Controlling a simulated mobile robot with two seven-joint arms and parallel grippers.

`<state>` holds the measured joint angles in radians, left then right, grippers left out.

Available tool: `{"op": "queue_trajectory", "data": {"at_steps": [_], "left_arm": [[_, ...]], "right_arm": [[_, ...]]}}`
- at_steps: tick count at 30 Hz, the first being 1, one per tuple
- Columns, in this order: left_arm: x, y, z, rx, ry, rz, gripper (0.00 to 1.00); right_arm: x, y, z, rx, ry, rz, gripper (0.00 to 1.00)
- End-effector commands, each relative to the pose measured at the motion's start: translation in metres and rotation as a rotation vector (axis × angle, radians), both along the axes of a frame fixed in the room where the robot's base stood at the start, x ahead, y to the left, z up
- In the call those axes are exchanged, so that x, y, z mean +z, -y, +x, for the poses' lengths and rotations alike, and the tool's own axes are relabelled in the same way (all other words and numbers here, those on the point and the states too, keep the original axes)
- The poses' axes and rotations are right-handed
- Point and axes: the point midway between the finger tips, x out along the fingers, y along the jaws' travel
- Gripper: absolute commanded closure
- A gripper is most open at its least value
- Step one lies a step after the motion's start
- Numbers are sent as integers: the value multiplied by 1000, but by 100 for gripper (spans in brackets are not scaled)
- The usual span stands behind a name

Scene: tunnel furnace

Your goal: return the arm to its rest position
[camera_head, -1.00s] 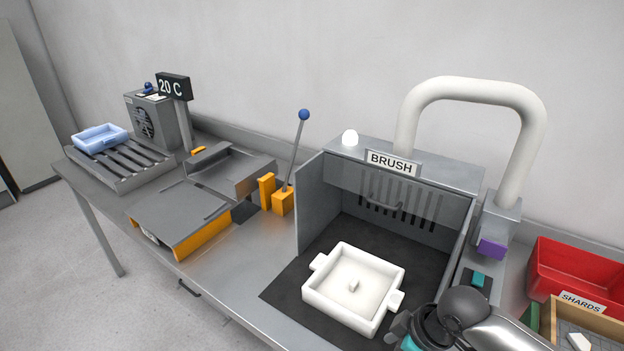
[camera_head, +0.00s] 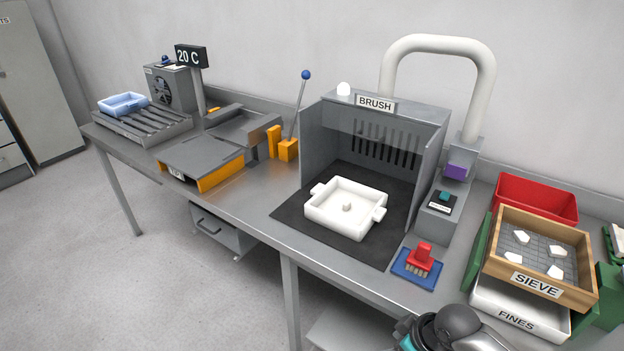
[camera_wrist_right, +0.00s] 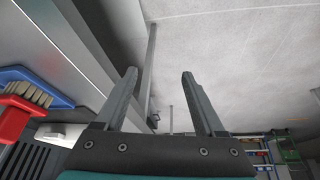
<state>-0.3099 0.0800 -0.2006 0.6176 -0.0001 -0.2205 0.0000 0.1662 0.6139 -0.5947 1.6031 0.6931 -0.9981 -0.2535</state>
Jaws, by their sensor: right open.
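My right arm shows only as a dark and silver wrist at the bottom edge of the head view. In the right wrist view my right gripper (camera_wrist_right: 160,82) is open and empty, its two fingers apart over the floor in front of the bench. The red brush (camera_head: 421,258) rests on a blue pad (camera_head: 408,268) to the left of and beyond the arm. It also shows at the left of the wrist view (camera_wrist_right: 14,118). My left gripper is not in view.
The workbench (camera_head: 262,209) runs along the wall. A white tray (camera_head: 372,222) holding a small piece sits in the BRUSH booth (camera_head: 427,165). A wooden sieve (camera_head: 493,262) with several white shards stands at right over the FINES tray (camera_head: 551,327). The floor (camera_head: 200,290) in front is clear.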

Motion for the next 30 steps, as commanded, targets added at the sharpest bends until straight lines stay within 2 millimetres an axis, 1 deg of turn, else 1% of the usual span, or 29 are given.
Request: {"op": "queue_trajectory", "data": {"at_steps": [1, 2, 3, 5, 6, 8, 9, 11, 12, 14, 15, 17, 18, 21, 24, 25, 26, 30], "left_arm": [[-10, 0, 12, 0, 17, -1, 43], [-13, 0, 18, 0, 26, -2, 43], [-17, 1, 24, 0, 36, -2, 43], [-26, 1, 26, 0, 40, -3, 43], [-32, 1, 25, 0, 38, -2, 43], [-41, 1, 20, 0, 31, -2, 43], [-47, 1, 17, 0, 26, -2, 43], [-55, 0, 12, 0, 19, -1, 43], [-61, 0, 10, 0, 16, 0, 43], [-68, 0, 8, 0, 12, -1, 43], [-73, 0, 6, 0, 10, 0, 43], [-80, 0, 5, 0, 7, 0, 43], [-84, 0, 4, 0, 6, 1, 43], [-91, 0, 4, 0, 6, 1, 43], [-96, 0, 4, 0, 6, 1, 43], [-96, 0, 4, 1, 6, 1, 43], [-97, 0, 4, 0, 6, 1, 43], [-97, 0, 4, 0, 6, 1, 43]], "right_arm": [[-30, 6, -6, -53, -12, -1, 29], [-45, 10, -8, -83, -12, -4, 29], [-65, 16, -13, -124, -16, -9, 29], [-100, 25, -25, -191, -23, -21, 29], [-125, 31, -35, -234, -30, -31, 29], [-162, 40, -57, -295, -45, -49, 29], [-187, 45, -75, -334, -60, -61, 29], [-221, 50, -105, -380, -83, -81, 29], [-242, 52, -127, -407, -100, -92, 29], [-271, 53, -163, -439, -129, -111, 29], [-289, 52, -188, -456, -152, -121, 29], [-311, 49, -225, -475, -182, -134, 29], [-323, 45, -248, -485, -204, -140, 29], [-343, 35, -298, -499, -249, -148, 29], [-354, 27, -333, -505, -282, -152, 29], [-356, 25, -340, -505, -288, -153, 29], [-356, 24, -342, -506, -289, -152, 29], [-356, 24, -342, -506, -289, -152, 29]]}}
